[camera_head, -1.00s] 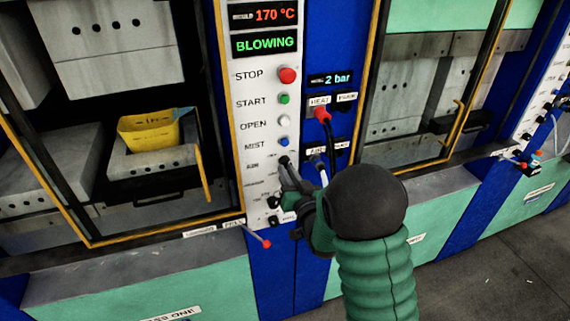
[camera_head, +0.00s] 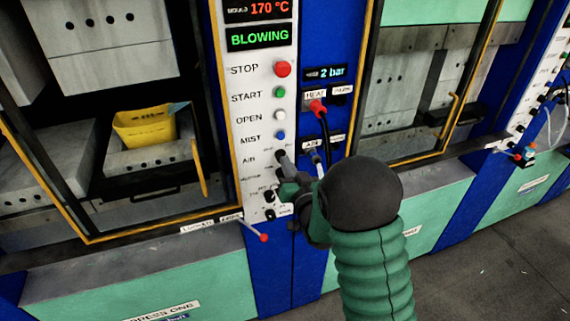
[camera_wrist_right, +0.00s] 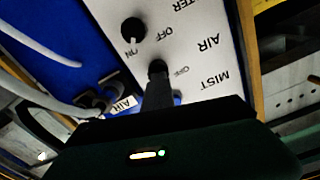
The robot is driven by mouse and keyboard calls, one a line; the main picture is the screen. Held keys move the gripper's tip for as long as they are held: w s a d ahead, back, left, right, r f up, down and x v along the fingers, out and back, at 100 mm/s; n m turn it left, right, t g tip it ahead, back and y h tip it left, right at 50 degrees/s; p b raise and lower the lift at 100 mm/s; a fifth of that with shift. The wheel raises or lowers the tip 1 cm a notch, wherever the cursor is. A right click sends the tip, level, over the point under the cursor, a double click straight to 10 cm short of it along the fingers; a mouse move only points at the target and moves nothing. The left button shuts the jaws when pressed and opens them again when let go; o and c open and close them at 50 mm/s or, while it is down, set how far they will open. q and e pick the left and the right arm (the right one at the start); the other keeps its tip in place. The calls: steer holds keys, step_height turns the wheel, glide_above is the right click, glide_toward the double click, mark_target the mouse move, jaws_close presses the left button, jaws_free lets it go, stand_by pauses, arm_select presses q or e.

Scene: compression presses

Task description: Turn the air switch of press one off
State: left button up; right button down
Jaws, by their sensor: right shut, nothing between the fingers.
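The white control panel (camera_head: 245,130) of the left press carries a column of labelled buttons and knobs. The press bears a "PRESS ONE" plate (camera_head: 165,312). The air switch (camera_wrist_right: 157,67) is a small dark knob in the row of the "AIR" label (camera_wrist_right: 208,43), with "OFF" printed beside it. My right gripper (camera_head: 282,158) is shut and empty, its tips at the air switch. In the right wrist view the dark fingers (camera_wrist_right: 158,92) reach up to the knob and partly cover it. Whether they touch it, and the knob's setting, I cannot tell. My left gripper is not in view.
The green display (camera_head: 259,37) reads "BLOWING". Another knob (camera_wrist_right: 132,30) with "ON" and "OFF" marks sits close by. A red-tipped lever (camera_head: 263,237) sticks out below the panel. Hose plugs (camera_head: 318,107) stand to the right.

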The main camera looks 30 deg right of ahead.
steer(key=c, duration=2.2)
jaws_free()
steer(key=shift+w+r, duration=0.2)
steer(key=shift+r, duration=0.1)
